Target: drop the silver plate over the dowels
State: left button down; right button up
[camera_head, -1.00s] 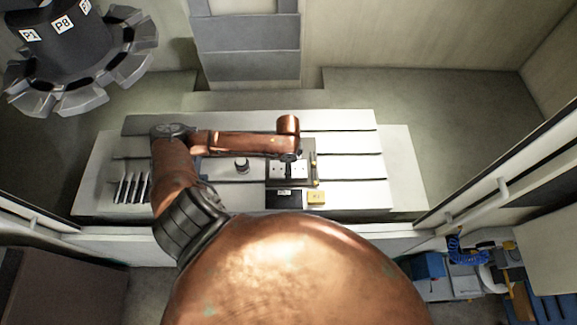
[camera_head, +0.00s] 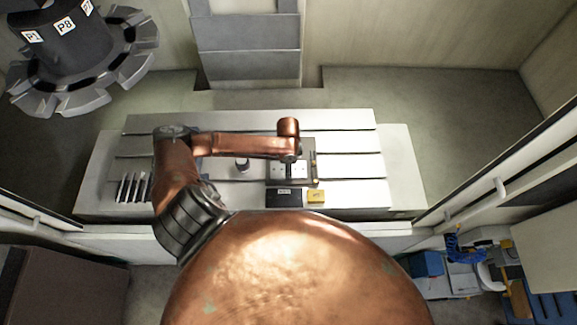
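A silver plate with small dark holes (camera_head: 301,169) lies flat near the middle of the slotted table. My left arm reaches over it from the left, and its gripper (camera_head: 289,160) points down at the plate's middle. The gripper is small and mostly hidden under the wrist, so I cannot tell whether its fingers are open or closed on the plate. Dowels cannot be made out at this size, nor can I tell whether the plate rests on a base. My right gripper is not in view.
A black block (camera_head: 284,197) and a yellow block (camera_head: 316,196) sit in front of the plate. A small cylinder (camera_head: 243,165) stands to its left. Several thin upright plates (camera_head: 131,188) stand at the table's left. The slotted table (camera_head: 352,170) is clear at right.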

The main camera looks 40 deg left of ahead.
pick_arm(q)
jog(key=c, duration=0.6)
grip_release()
notch_tip(320, 180, up, 12)
dwell(0.5)
